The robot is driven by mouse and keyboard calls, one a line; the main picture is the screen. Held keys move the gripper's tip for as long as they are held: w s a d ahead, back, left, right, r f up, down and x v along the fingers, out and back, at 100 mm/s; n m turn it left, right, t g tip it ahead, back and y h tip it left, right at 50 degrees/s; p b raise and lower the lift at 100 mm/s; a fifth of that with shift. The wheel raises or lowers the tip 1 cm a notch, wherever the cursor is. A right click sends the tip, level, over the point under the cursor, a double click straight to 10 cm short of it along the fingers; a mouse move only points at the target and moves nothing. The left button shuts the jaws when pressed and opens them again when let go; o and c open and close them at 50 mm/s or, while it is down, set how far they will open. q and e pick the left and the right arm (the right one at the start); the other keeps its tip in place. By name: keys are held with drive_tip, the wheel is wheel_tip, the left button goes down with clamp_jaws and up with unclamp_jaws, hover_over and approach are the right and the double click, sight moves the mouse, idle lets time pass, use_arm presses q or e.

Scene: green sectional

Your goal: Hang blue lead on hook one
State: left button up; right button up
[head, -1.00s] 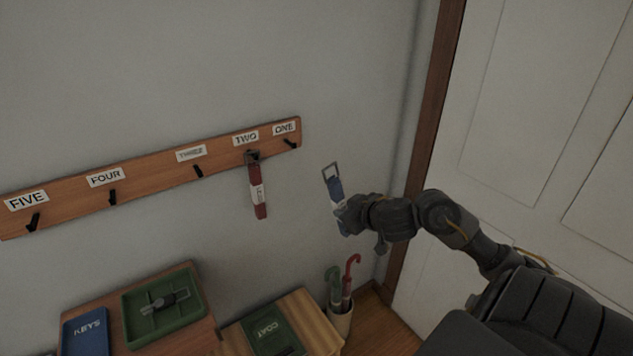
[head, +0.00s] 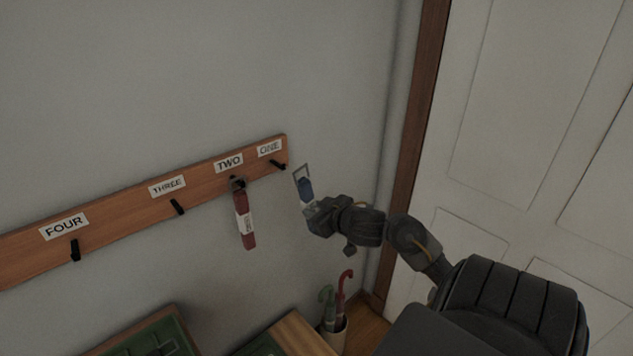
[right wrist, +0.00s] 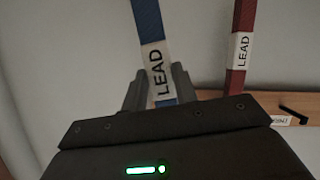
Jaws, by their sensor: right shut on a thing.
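The blue lead (head: 306,188) has a rectangular metal loop at its top. My right gripper (head: 314,208) is shut on it and holds it upright, loop up, just right of the rack's end. In the right wrist view the blue lead (right wrist: 148,22), with its white LEAD label, stands between the fingers (right wrist: 160,88). Hook one (head: 279,165) is a bare black hook under the ONE label, at the right end of the wooden rack (head: 120,210). The loop is close to the hook in the picture but apart from it. My left gripper is not in view.
A red lead (head: 244,220) hangs from hook two (head: 237,184), close left of hook one. Hooks three (head: 178,207) and four (head: 75,250) are bare. An umbrella holder (head: 334,335) stands below. A green tray (head: 170,335) is at the bottom edge.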

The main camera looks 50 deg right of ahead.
drive_tip(key=shift+b+x, duration=0.4)
drive_tip(key=shift+x, duration=0.65)
drive_tip(key=w+f+b, duration=0.1)
drive_tip(key=w+b, duration=0.3)
drive_tip(key=w, duration=0.4)
drive_tip(key=shift+d+f, duration=0.15)
drive_tip(key=shift+d, duration=0.2)
drive_tip(key=o, duration=0.9)
drive_tip(key=p+v, duration=0.2)
drive_tip(key=v, duration=0.7)
drive_tip(key=shift+s+p, duration=0.25)
drive_tip(key=shift+p, duration=0.15)
drive_tip(key=shift+s+a+r, duration=0.2)
drive_tip(key=shift+s+r, duration=0.05)
drive_tip(key=shift+s, duration=0.35)
